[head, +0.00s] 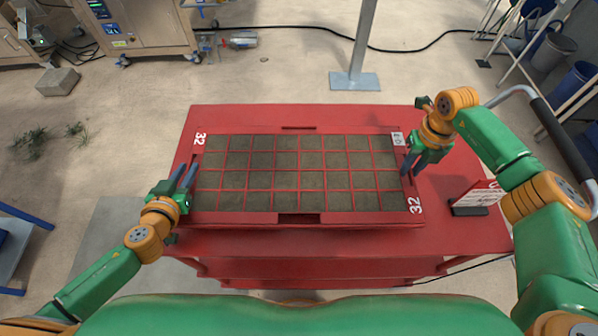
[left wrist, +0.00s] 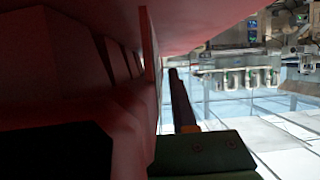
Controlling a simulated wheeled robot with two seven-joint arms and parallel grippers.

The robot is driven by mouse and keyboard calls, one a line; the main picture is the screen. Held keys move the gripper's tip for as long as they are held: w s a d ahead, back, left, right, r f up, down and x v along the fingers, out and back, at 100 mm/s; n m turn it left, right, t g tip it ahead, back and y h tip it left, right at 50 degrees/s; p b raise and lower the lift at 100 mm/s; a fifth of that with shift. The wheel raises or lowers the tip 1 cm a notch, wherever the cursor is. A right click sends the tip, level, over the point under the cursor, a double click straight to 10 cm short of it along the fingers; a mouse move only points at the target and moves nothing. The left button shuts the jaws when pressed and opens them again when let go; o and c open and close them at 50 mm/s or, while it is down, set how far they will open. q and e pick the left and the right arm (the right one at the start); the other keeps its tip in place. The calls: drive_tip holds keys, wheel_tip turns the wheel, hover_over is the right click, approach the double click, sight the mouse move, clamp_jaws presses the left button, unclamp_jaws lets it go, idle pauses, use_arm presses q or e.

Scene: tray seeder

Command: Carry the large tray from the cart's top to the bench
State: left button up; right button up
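The large red tray (head: 300,218) lies flat on the red cart's top (head: 465,232). Its grid of cells looks filled with brown soil, and it is marked 32 at two corners. My left gripper (head: 186,174) is at the tray's left end, fingers apart with the end rim between them. In the left wrist view, one dark finger (left wrist: 180,98) stands beside a red wall, with a narrow gap; the other finger is hidden. My right gripper (head: 411,166) is at the tray's right end, fingers apart, one on each side of the end rim. The bench cannot be made out.
A small sign on a dark stand (head: 470,209) is on the cart top right of the tray. A grey post (head: 355,79) stands on the floor beyond the cart. Machines (head: 140,28) stand at the back left, bins (head: 572,85) at the right. A black cable crosses the floor.

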use_arm(q)
drive_tip(key=shift+w+f, duration=0.1)
drive_tip(key=shift+w, duration=0.3)
use_arm(e)
drive_tip(key=shift+f, duration=0.45)
use_arm(q)
clamp_jaws()
use_arm(e)
clamp_jaws()
drive_tip(key=shift+r, duration=0.1)
idle(0.4)
